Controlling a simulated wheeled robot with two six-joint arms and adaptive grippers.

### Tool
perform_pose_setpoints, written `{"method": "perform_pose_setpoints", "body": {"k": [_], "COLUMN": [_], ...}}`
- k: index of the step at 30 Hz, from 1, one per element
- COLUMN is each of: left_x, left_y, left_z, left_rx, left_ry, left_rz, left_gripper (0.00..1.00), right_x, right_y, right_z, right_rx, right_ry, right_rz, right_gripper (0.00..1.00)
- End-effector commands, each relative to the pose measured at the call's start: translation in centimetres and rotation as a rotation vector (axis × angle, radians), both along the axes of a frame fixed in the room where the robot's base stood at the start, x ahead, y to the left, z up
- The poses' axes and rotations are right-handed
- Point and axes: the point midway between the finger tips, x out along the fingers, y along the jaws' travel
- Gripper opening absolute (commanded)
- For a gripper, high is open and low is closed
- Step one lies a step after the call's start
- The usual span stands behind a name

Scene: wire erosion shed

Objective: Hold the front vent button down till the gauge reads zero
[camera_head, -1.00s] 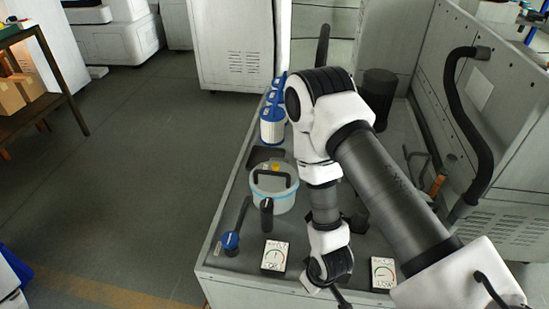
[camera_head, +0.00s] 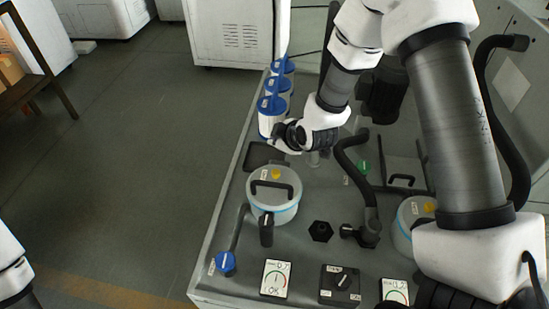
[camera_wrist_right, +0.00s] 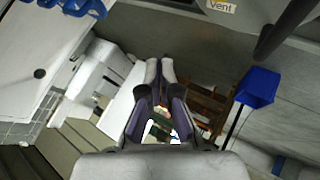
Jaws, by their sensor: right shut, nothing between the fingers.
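My right gripper (camera_head: 280,143) is up at the back left of the bench, close to the filter cartridges in the head view. In the right wrist view its fingers (camera_wrist_right: 160,70) are shut with nothing between them. A label reading "Vent" (camera_wrist_right: 221,6) shows at the top of that view; no button shows beside it. A round pot (camera_head: 274,208) with a yellow button (camera_head: 276,173) stands in front of the gripper, apart from it. I cannot tell which button is the front vent.
Blue-capped filter cartridges (camera_head: 273,117) stand at the back left edge. A blue-knobbed lever (camera_head: 226,262), a black switch box (camera_head: 341,285), a second gauge (camera_head: 394,290) and a black hose (camera_head: 357,160) crowd the bench. The floor at left is open.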

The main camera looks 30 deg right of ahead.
Motion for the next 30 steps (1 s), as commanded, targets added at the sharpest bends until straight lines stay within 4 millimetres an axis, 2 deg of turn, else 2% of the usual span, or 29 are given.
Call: {"method": "perform_pose_setpoints", "body": {"k": [7,11,23,30], "left_x": [-0.1,-0.1,-0.1,-0.1], "left_y": [0.0,0.0,0.0,0.0], "left_z": [-0.1,-0.9,-6.3,-7.5], "left_rx": [0.000,0.000,0.000,0.000], "left_ry": [0.002,0.001,0.002,0.001], "left_rz": [0.001,0.000,0.001,0.001], "left_gripper": [0.64,0.64,0.64,0.64], "right_x": [0.0,-0.1,-0.2,-0.2], "right_y": [0.0,0.0,0.1,0.1], "right_z": [-0.1,-1.0,-6.8,-8.8], "right_rx": [0.001,0.001,0.002,0.001], "right_ry": [0.001,0.001,0.002,0.002], "right_rz": [0.000,-0.001,-0.001,0.000], "right_gripper": [0.00,0.00,0.00,0.00]}}
